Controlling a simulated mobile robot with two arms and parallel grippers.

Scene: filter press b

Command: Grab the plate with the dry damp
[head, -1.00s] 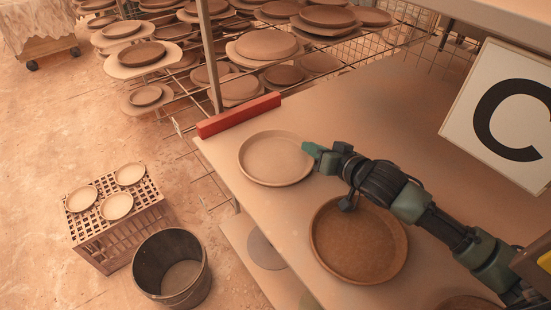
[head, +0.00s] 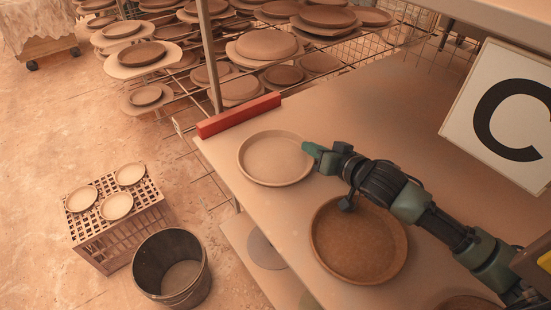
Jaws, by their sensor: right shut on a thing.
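A pale, light-toned plate (head: 273,160) lies on the table near its far left corner. A darker brown plate (head: 352,248) lies nearer on the same table, partly under my right arm. My right gripper (head: 311,152) is shut on the right rim of the pale plate. The plate looks flat on the table; I cannot tell whether it is lifted at all. My left gripper is not in view.
A red bar (head: 239,115) lies along the table's far left edge. A "C" sign (head: 508,110) stands at the right. A bucket (head: 171,274) and a crate (head: 120,238) with three small plates stand on the floor. Behind are racks full of plates.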

